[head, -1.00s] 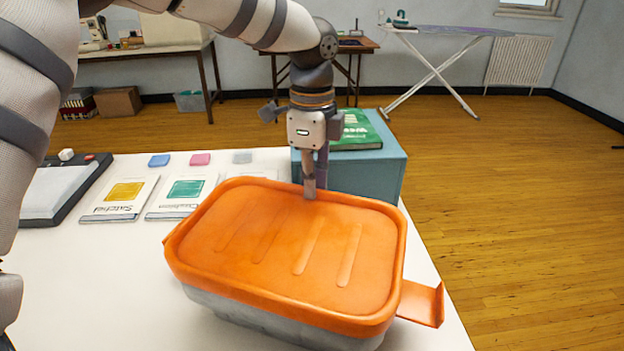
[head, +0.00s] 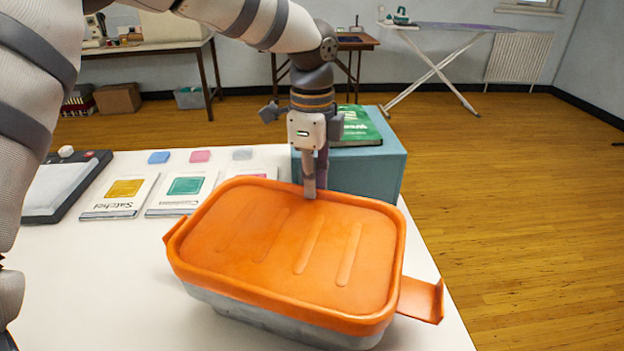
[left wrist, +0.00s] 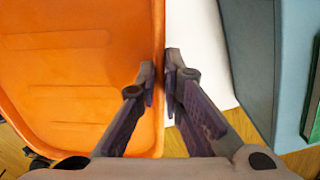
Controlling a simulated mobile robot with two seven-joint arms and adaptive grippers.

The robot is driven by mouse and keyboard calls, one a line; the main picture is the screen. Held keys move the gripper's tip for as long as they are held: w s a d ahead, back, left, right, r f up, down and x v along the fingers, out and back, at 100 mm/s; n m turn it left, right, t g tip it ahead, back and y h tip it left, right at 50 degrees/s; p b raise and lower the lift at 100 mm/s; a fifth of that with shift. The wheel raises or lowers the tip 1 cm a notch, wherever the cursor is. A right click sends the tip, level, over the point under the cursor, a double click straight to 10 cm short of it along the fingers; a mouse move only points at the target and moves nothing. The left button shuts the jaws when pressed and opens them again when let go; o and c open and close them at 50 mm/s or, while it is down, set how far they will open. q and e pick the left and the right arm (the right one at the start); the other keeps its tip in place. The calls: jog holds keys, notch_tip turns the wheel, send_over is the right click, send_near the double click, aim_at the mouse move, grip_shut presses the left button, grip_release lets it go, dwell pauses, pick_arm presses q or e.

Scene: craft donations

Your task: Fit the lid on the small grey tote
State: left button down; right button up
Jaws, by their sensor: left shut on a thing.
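The orange lid (head: 270,245) lies over the small grey tote (head: 262,325) at the front of the white table, with a tab out at each end. The tote's grey wall shows below the lid's front rim; the rest is hidden. I cannot tell whether the rim is fully seated. My left gripper (head: 314,190) points down at the lid's far edge and is shut on its rim. In the left wrist view the fingers (left wrist: 167,85) straddle the rim of the lid (left wrist: 75,70). My right gripper is not in view.
A blue-grey box (head: 372,168) with a green book (head: 358,130) on it stands just behind the lid. Flat packets (head: 120,197), small coloured blocks (head: 200,156) and a dark-framed device (head: 60,188) lie at the back left. The white table (head: 80,290) is clear at front left.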

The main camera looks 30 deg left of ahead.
pick_arm(q)
jog(key=shift+f, duration=0.4)
dwell(0.4)
jog(key=c, duration=1.7)
grip_release()
jog(key=shift+o, duration=0.2)
jog(key=shift+r, duration=0.1)
jog(key=shift+r, duration=3.45)
jog(key=shift+f, duration=0.1)
